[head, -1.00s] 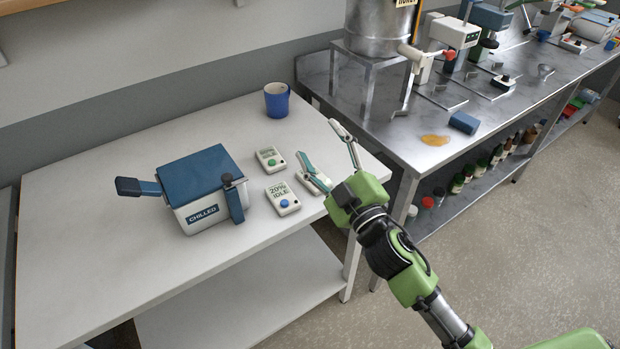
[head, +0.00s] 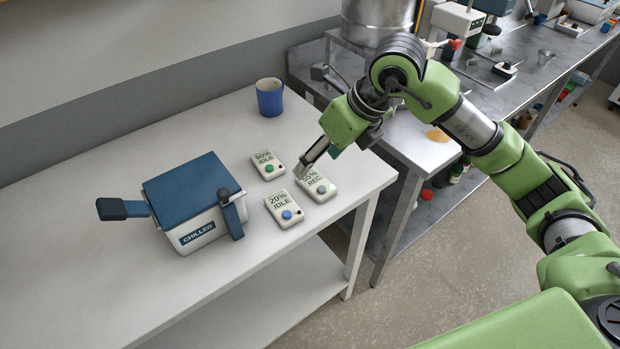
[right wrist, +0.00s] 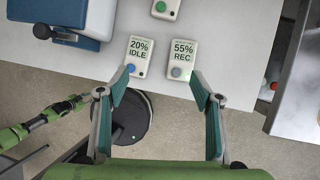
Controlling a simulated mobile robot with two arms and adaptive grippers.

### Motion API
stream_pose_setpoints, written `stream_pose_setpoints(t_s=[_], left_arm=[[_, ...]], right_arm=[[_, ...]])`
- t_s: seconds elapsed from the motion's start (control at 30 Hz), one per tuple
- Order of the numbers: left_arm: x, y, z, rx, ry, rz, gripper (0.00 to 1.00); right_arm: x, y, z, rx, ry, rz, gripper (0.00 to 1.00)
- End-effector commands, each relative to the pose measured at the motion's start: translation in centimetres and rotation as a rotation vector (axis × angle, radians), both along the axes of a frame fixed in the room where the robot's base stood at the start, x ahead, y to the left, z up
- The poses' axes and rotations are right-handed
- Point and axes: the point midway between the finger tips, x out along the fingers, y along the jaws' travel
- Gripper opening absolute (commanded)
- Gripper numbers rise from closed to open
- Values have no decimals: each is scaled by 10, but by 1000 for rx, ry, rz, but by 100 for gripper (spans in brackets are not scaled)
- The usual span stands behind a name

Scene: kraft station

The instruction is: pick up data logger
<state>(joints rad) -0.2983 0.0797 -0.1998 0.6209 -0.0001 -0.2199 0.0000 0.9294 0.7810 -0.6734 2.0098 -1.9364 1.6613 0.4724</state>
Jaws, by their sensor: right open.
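Three white data loggers lie on the white table. One reads IDLE with a green button (head: 268,165), one reads 20% IDLE with a blue button (head: 285,208), and one reads 55% REC with a grey button (head: 318,184). My right gripper (head: 312,125) is open and empty above the loggers; a finger overlaps the 55% logger's edge in the head view. In the right wrist view, its fingertips (right wrist: 162,73) are spread, with the 20% logger (right wrist: 139,56) by the left finger and the 55% logger (right wrist: 182,58) by the right one. My left gripper (right wrist: 76,102) shows small, its jaws unclear.
A white box with a blue lid marked CHILLED (head: 190,200) stands left of the loggers. A blue mug (head: 270,97) stands behind them. A steel bench (head: 425,152) with equipment adjoins at the right. The table's left part is clear.

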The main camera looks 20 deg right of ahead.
Motion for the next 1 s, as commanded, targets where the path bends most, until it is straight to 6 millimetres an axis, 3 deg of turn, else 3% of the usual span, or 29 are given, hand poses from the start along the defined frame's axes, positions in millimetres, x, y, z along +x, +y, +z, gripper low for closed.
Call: stream_pose_setpoints(t_s=[0.1, 0.2, 0.6, 0.77, 1.0], left_arm=[[0, 1, 0, 1, 1, 0, 31], [0, 1, 1, 1, 1, 0, 31], [-4, 1, 16, 1, 5, 0, 31], [-4, 1, 18, 1, 5, 0, 31], [-3, 1, 38, 1, 5, 0, 31]], right_arm=[[6, -32, 5, -105, -12, -58, 60], [8, -40, 2, -134, -12, -76, 60], [32, -28, -63, -132, -10, -75, 60], [36, -26, -73, -131, -12, -73, 60], [40, -14, -100, -131, -6, -72, 60]])
